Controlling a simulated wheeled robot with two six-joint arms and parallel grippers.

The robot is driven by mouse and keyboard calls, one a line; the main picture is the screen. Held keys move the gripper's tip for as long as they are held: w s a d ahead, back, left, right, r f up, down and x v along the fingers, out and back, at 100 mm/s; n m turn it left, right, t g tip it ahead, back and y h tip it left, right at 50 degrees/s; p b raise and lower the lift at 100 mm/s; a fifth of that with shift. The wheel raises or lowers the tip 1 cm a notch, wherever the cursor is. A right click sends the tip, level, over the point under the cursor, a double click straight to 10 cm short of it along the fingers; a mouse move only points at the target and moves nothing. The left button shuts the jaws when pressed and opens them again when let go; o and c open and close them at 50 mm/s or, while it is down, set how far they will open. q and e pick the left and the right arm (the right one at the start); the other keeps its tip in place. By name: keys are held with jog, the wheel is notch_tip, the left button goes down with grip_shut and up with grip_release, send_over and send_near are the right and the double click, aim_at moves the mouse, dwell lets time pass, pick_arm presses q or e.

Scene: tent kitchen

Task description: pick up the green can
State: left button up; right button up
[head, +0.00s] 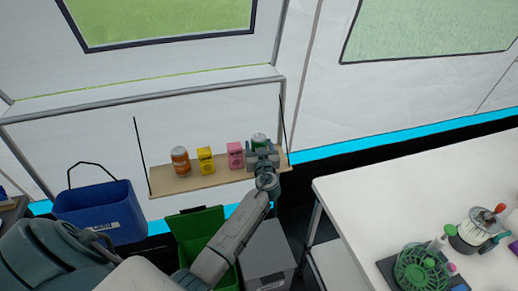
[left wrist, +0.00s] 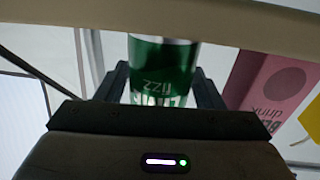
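The green can (head: 259,139) stands at the right end of a hanging wooden shelf (head: 215,178), partly hidden behind my left gripper (head: 262,152). In the left wrist view, the green can (left wrist: 162,72) shows with its lettering upside down, between the two fingers of my left gripper (left wrist: 163,85). The fingers flank the can closely on both sides. I cannot tell whether they touch it. My right gripper is not in view.
Blue (head: 100,208) and green bins (head: 196,226) stand below. A white table (head: 400,190) is at right.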

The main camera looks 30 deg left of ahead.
pick_arm(q)
jog(key=c, duration=0.6)
